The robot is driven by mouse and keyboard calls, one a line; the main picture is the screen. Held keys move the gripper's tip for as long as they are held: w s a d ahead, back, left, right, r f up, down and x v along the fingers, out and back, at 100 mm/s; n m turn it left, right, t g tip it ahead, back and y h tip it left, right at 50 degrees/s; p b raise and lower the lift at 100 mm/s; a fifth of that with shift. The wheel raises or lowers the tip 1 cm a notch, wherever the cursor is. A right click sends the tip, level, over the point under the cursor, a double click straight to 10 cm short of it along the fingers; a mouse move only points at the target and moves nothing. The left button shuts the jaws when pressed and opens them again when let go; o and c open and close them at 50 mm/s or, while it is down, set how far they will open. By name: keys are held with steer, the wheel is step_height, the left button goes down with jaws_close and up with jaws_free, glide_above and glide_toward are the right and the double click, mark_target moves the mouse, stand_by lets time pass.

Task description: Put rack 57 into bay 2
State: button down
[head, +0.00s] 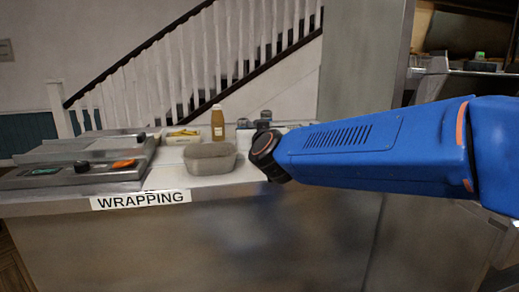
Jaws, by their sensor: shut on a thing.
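My blue arm reaches in from the right edge and ends in a dark round joint near the middle of the head view. My gripper does not show; it is hidden behind the arm or out of the picture. I see no rack marked 57 and no bay marked 2. What my gripper holds cannot be seen.
A steel counter (215,183) carries a WRAPPING sign (141,200). On it stand flat metal appliances (85,165) at the left, a grey tub (209,158), a brown bottle (217,122) and a yellow item (183,133). A staircase railing (200,55) rises behind.

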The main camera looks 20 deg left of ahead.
steer(key=shift+f, duration=2.75)
steer(key=shift+f, duration=0.1)
steer(key=c, duration=1.9)
jaws_free()
steer(key=shift+f, duration=0.1)
steer(key=v, duration=1.7)
steer(key=shift+d+f, duration=0.25)
steer(key=shift+d, duration=0.15)
